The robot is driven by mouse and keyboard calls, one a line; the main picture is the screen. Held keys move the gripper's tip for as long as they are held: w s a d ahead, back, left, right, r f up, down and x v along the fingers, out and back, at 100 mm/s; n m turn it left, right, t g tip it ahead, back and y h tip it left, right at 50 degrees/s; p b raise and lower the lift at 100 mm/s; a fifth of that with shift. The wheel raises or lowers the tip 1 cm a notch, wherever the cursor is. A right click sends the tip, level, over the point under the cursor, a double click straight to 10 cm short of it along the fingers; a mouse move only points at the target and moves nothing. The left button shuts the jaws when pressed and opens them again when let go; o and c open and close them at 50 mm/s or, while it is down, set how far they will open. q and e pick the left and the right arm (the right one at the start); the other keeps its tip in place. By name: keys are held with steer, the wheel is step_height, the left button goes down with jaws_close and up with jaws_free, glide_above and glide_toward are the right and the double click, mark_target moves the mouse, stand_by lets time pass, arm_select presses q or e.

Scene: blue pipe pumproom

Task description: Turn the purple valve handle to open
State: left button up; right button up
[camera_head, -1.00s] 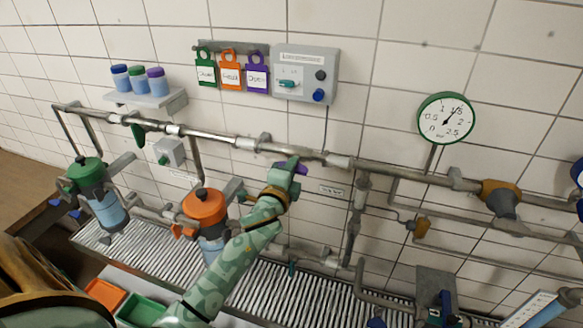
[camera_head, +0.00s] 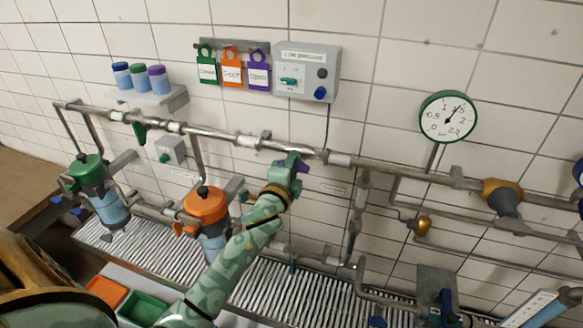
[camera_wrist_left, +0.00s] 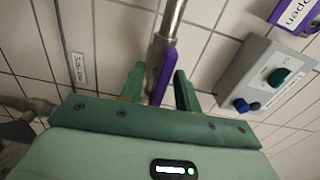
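The purple valve handle (camera_head: 302,167) is on the upper metal pipe in the middle of the head view, mostly hidden by my left gripper (camera_head: 291,163). In the left wrist view the purple handle (camera_wrist_left: 160,75) lies between the two green fingers of my left gripper (camera_wrist_left: 158,88), roughly lengthwise along them. The fingers are apart, one on each side of the handle. I cannot tell whether either finger touches it. My right gripper is not in view.
Orange (camera_head: 205,203) and green-topped (camera_head: 88,170) filter housings stand left of my left arm. A low-pressure box (camera_head: 306,70) and hanging tags (camera_head: 258,72) are on the wall above. A round gauge (camera_head: 447,117) is at right. Below is a ribbed grating (camera_head: 318,297).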

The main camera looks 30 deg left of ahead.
arm_select(q)
steer(key=b+v, duration=0.3)
steer(key=v, duration=1.3)
steer(key=shift+s, duration=0.25)
steer(key=shift+f, duration=0.1)
